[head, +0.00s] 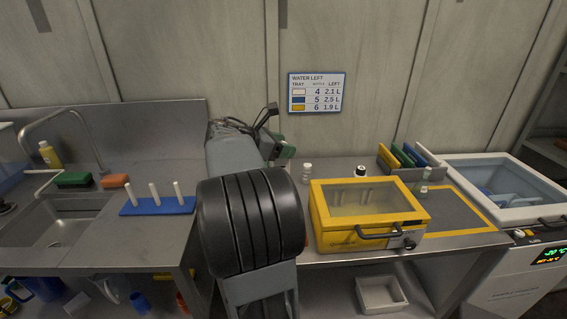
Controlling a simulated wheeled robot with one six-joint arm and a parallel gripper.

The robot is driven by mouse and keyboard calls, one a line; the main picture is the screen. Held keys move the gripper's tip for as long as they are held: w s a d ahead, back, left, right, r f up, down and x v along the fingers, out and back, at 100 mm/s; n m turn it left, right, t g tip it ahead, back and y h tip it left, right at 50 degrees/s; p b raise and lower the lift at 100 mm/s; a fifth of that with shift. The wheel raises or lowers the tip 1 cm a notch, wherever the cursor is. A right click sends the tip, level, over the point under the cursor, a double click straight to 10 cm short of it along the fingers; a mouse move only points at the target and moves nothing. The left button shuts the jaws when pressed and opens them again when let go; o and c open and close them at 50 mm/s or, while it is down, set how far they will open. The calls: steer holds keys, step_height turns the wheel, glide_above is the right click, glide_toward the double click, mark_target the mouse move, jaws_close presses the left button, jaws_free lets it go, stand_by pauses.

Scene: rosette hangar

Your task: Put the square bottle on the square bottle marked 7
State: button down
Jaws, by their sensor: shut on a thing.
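My gripper (270,117) is only partly in view, behind and above my own arm, in front of the back wall. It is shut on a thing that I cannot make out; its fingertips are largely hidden. A small pale bottle (307,173) stands on the bench, left of the yellow box. A bottle with a dark cap (360,171) stands behind that box. A clear bottle (425,178) stands right of the box, by the coloured folders. I cannot read a 7 on any of them or tell which is square.
The yellow lidded box (328,239) has a front handle. A yellow-edged mat (468,215) lies right of it. A blue peg rack (146,208) and a sink (50,231) are at left. An open chest (508,212) stands at right. A wall sign (316,92) lists water left.

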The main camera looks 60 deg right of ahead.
mark_target(284, 163)
steer(key=shift+w+d+f, duration=0.25)
steer(key=shift+d+f, duration=0.35)
steer(key=shift+f, duration=0.75)
steer(key=shift+w+d+f, duration=0.3)
steer(key=shift+d+f, duration=0.3)
steer(key=shift+f, duration=0.7)
steer(key=shift+w+d+f, duration=0.25)
steer(key=shift+d+f, duration=0.35)
steer(key=shift+f, duration=0.75)
steer(key=shift+c, duration=1.8)
jaws_free()
steer(key=shift+f, duration=0.15)
